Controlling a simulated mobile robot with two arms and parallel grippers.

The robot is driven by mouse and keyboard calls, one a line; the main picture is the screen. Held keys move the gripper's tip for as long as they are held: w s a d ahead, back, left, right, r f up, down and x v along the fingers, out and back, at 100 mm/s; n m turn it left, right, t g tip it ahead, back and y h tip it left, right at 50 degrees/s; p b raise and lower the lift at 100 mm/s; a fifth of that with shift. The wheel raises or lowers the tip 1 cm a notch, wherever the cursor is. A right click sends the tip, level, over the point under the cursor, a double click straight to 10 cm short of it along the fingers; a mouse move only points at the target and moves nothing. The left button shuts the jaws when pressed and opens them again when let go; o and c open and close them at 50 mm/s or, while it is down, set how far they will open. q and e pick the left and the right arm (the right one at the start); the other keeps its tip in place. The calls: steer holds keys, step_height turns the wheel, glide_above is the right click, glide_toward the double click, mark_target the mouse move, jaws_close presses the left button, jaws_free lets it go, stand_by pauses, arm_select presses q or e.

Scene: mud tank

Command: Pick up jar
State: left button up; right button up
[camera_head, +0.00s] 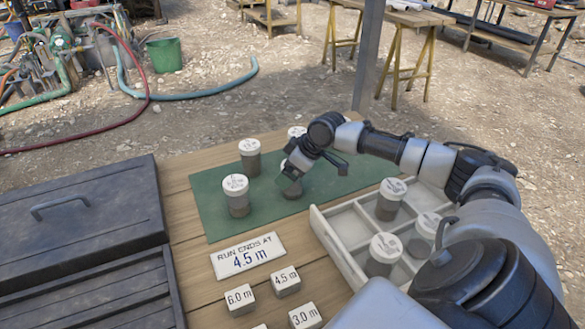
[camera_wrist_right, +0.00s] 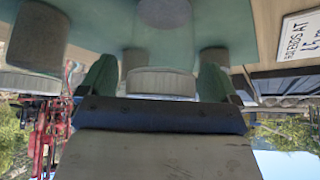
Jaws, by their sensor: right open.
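Several jars with white lids and grey-brown contents stand upright on a green mat (camera_head: 222,223). One jar (camera_head: 236,196) is at the near left, another jar (camera_head: 250,157) is behind it, and a third jar (camera_head: 297,132) is partly hidden behind my right arm. My right gripper (camera_head: 291,180) is over the mat, pointing down at a dark jar-like shape mostly hidden beneath it. In the right wrist view the open right gripper (camera_wrist_right: 158,85) has a jar lid (camera_wrist_right: 160,82) showing between its fingers; I cannot tell whether they touch it. My left gripper is not in view.
A pale divided tray (camera_head: 335,246) holds jars (camera_head: 390,199), (camera_head: 383,255) at right, under my right arm. A "RUN ENDS AT 4.5 m" sign (camera_head: 248,255) and depth blocks (camera_head: 286,281) lie in front of the mat. A black lidded case (camera_head: 80,215) is at left.

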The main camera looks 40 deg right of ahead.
steer(key=shift+w+f, duration=0.15)
steer(key=shift+f, duration=0.05)
steer(key=c, duration=1)
steer(key=shift+c, duration=0.9)
steer(key=shift+r, duration=0.15)
